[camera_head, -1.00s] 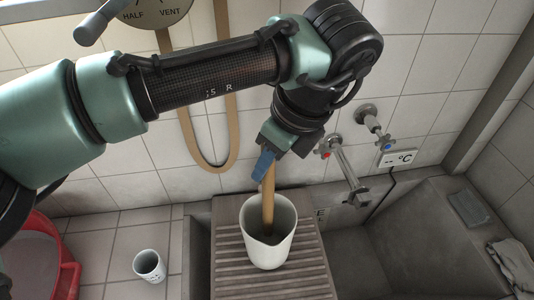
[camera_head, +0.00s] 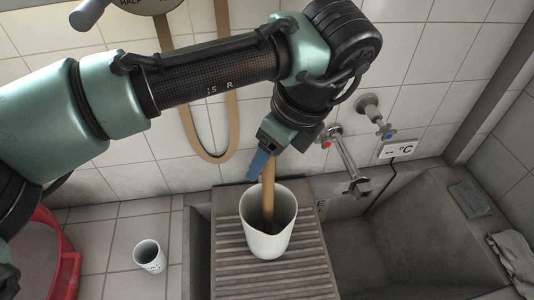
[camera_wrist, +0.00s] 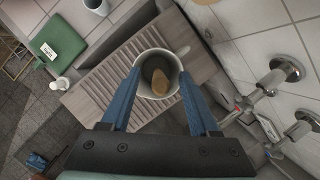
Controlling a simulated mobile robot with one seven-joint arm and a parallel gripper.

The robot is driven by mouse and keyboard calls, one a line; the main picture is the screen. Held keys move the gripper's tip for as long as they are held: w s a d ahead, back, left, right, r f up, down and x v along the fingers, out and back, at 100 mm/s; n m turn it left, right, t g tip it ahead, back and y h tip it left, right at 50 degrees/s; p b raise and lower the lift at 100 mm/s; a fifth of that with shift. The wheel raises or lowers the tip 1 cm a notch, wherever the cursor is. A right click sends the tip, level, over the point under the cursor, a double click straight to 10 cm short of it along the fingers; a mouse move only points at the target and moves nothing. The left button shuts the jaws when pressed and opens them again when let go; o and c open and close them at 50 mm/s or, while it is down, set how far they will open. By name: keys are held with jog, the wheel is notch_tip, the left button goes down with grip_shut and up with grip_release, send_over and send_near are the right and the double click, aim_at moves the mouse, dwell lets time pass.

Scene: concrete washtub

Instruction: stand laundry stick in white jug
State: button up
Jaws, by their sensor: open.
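The white jug (camera_head: 262,243) stands upright on the ribbed board of the washtub. The wooden laundry stick (camera_head: 268,190) stands in the jug, its lower end inside and its upper part rising above the far rim. My gripper (camera_head: 260,178) is just above the jug at the stick's upper part, its blue fingers pointing down. In the wrist view, my gripper (camera_wrist: 160,98) is open, with its two blue fingers spread either side of the jug (camera_wrist: 154,52). The stick's rounded end (camera_wrist: 160,82) shows between them, with gaps on both sides.
A wall tap (camera_head: 352,170) and a grey basin (camera_head: 425,245) are to the right. A small white cup (camera_head: 149,256) and a red tub (camera_head: 68,262) are at left. A green object (camera_wrist: 58,40) and a small white bottle (camera_wrist: 60,83) show in the wrist view.

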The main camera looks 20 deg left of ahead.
jog(key=w+v, duration=0.1)
jog(key=v, duration=1.2)
jog(key=shift+s+p, duration=0.3)
jog(key=shift+s, duration=0.2)
